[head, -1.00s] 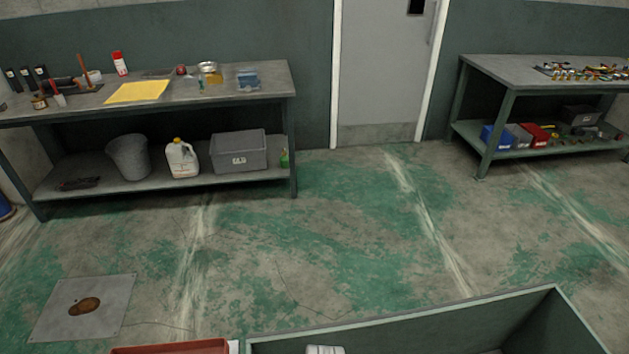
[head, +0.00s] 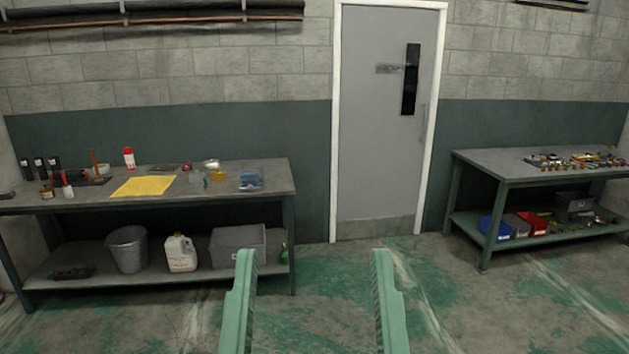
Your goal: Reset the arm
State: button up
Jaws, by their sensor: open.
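My gripper (head: 313,262) shows at the bottom centre of the head view. Its two green fingers point up and stand wide apart, with nothing between them. Through the gap I see the bare floor and the foot of the grey door. The rest of my arm is below the frame. The fingers touch nothing that I can see.
A left workbench (head: 230,180) carries a yellow cloth (head: 143,186), bottles and tools, with a bucket (head: 127,249), jug (head: 180,252) and grey bin (head: 238,246) below. A right workbench (head: 490,163) holds small parts. The closed door (head: 385,130) stands between; the floor before it is clear.

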notch_tip(320, 180, up, 29)
jog(key=p, duration=2.4)
notch_tip(320, 180, down, 56)
jog(key=b, duration=5.5)
jog(key=shift+w+r, duration=0.15)
jog(key=shift+w, duration=0.05)
jog(key=shift+d, duration=0.1)
